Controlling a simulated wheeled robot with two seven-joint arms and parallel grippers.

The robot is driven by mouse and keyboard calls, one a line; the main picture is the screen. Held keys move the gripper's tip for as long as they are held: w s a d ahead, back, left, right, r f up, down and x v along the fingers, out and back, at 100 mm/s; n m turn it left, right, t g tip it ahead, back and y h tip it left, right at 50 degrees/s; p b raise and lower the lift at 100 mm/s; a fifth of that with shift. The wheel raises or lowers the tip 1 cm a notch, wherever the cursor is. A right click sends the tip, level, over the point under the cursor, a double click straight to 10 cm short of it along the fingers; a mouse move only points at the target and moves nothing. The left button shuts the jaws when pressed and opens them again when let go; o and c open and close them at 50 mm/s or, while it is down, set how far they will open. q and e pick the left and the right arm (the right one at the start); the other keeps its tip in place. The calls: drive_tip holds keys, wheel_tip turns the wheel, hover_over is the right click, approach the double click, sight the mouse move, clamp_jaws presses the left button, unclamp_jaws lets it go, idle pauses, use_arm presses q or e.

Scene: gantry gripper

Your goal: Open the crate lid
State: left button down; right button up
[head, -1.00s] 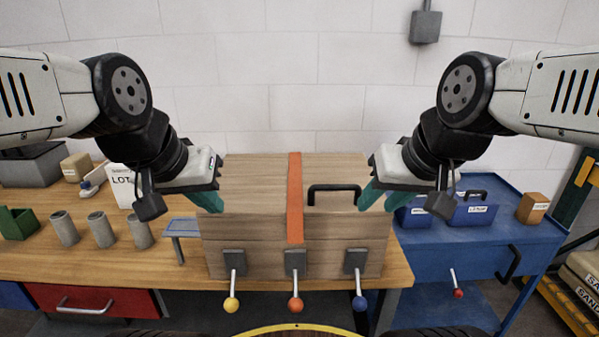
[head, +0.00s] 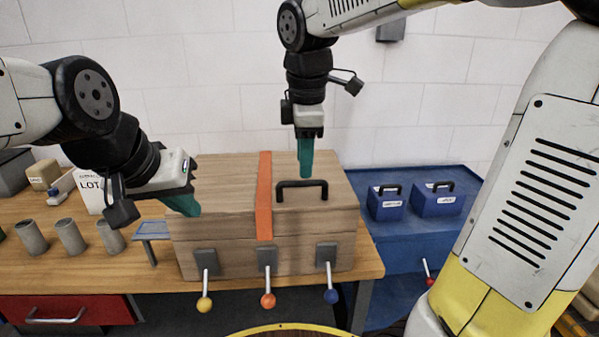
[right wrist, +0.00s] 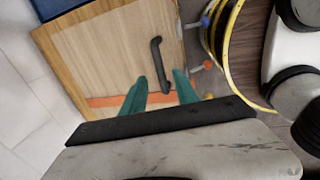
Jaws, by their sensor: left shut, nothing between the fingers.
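The wooden crate (head: 300,242) stands on the bench with its lid (head: 222,180) closed. A black handle (head: 318,183) sits on the lid, right of an orange strap (head: 264,200). Levers with yellow (head: 204,304), orange (head: 268,300) and blue (head: 331,297) knobs hang down the crate's front. My right gripper (head: 306,174) points down just above or behind the handle. In the right wrist view its teal fingers (right wrist: 160,78) are spread, with the handle (right wrist: 157,60) showing between them; contact is not visible. My left gripper (head: 190,208) is shut and empty by the crate's left side.
A small blue-topped stand (head: 152,230) and grey cylinders (head: 70,237) stand left of the crate. Blue boxes (head: 437,198) sit on a blue cart (head: 400,240) to the right. A red drawer (head: 70,311) is under the bench (head: 100,273).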

sight(304, 181)
drive_tip(key=shift+w+f, duration=0.2)
drive_tip(key=shift+f, duration=0.95)
drive_tip(key=shift+w+f, duration=0.2)
drive_tip(key=shift+f, duration=0.9)
clamp_jaws()
